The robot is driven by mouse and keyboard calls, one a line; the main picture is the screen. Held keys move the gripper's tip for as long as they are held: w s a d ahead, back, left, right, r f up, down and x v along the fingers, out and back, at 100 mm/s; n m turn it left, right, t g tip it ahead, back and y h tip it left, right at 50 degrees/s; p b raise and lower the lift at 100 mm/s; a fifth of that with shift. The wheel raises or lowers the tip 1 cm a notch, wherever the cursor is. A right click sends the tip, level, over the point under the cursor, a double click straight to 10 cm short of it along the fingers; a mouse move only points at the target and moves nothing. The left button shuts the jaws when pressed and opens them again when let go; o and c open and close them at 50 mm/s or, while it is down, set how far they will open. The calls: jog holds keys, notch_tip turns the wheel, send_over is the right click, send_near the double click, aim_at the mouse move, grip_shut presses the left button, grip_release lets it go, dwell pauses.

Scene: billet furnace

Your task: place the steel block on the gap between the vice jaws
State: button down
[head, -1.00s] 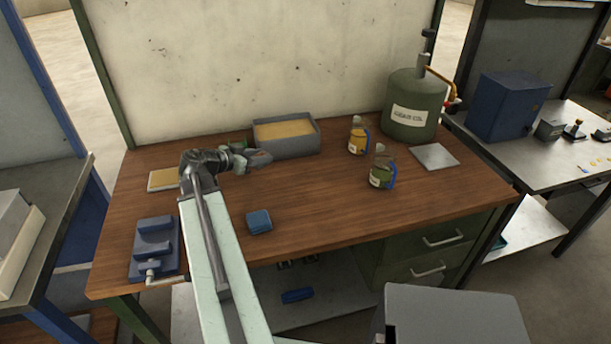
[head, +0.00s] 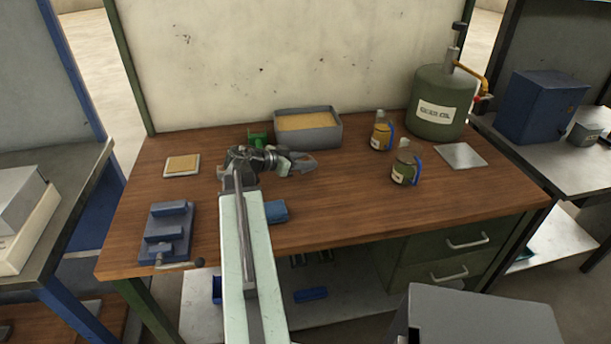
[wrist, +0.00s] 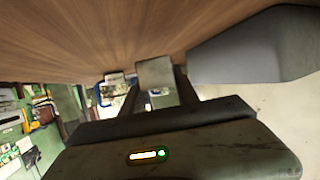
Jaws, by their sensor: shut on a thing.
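The steel block (wrist: 155,73) is a small grey block between the fingertips of my gripper (wrist: 157,88) in the wrist view. My gripper is shut on it. In the head view my gripper (head: 303,163) is above the bench, in front of the sand tray, pointing right; the block cannot be told apart from the fingers there. The blue vice (head: 167,233) stands at the bench's left front, well to the left of my gripper. Its jaws lie across it with a gap between them, and its handle points right at the front edge.
The sand-filled grey tray (head: 342,134) is behind my gripper. A blue block (head: 277,211) sits partly behind my arm. A tan-topped pad (head: 181,165), a green object (head: 257,138), two jars (head: 381,135) (head: 404,170), a metal plate (head: 461,155) and a green tank (head: 440,90) stand around. The bench's right front is clear.

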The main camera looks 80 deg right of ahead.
jog(key=shift+f+b, duration=2)
jog(key=c, duration=0.9)
grip_release()
jog(key=shift+r, duration=0.1)
